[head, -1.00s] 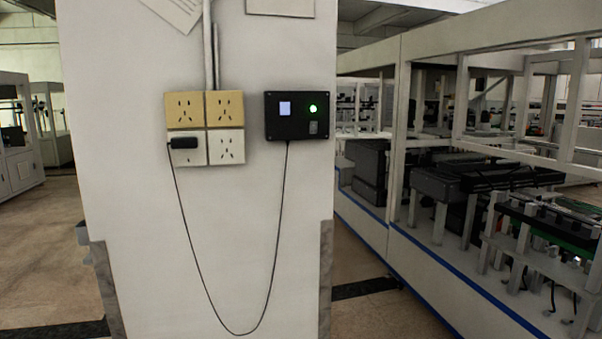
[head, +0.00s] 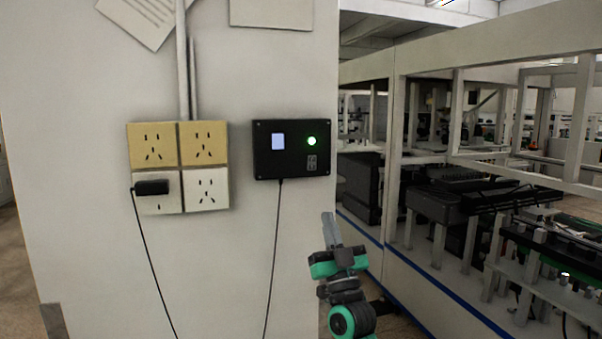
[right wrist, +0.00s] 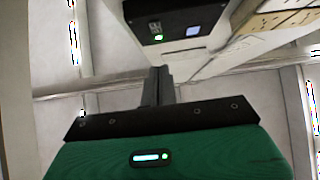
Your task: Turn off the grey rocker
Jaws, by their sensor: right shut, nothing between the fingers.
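The grey rocker (head: 311,162) is a small switch at the lower right of a black box (head: 262,164) on the pale wall column. A green light (head: 311,141) above it is lit, and a pale screen (head: 278,141) glows to its left. My right gripper (head: 327,217) is shut and empty, below and a little right of the box, apart from it. In the right wrist view the shut fingers (right wrist: 158,72) point toward the box (right wrist: 170,18), where the rocker (right wrist: 153,27) shows near its lit green light. My left gripper is out of view.
Socket plates (head: 203,145), two yellow and two white, are left of the box. A black plug (head: 151,187) sits in the lower left one; its cable (head: 156,270) hangs down, and another hangs from the box. Framed machinery (head: 460,190) stands at the right.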

